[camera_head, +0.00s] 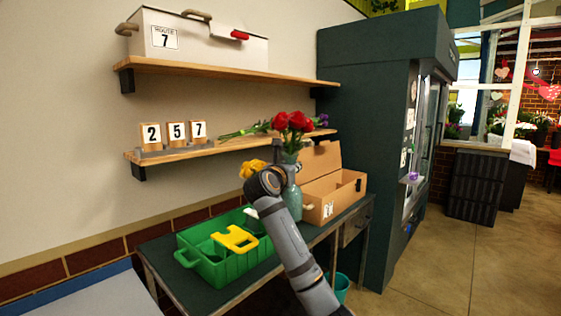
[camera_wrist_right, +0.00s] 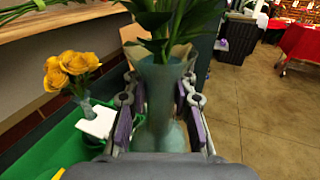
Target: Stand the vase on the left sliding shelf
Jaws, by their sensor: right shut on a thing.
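A pale teal glass vase (camera_head: 294,203) holding red roses (camera_head: 292,123) and green stems stands upright at the table, partly hidden behind my right arm. My right gripper (camera_wrist_right: 160,112) is shut on the vase (camera_wrist_right: 162,75), with one finger on each side of its body. In the head view the fingers are mostly hidden by my wrist. A dark cooler (camera_head: 375,120) with its door side facing right stands beyond the table. Its inside is hardly visible, so I cannot make out a left sliding shelf. My left gripper is not in view.
A green crate (camera_head: 213,275) with a yellow piece (camera_head: 236,239) sits left of the vase, and yellow roses (camera_head: 252,168) show behind my wrist. An open cardboard box (camera_head: 335,196) is close on the right. Wooden wall shelves (camera_head: 178,154) hang above. The floor (camera_head: 440,245) right of the cooler is clear.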

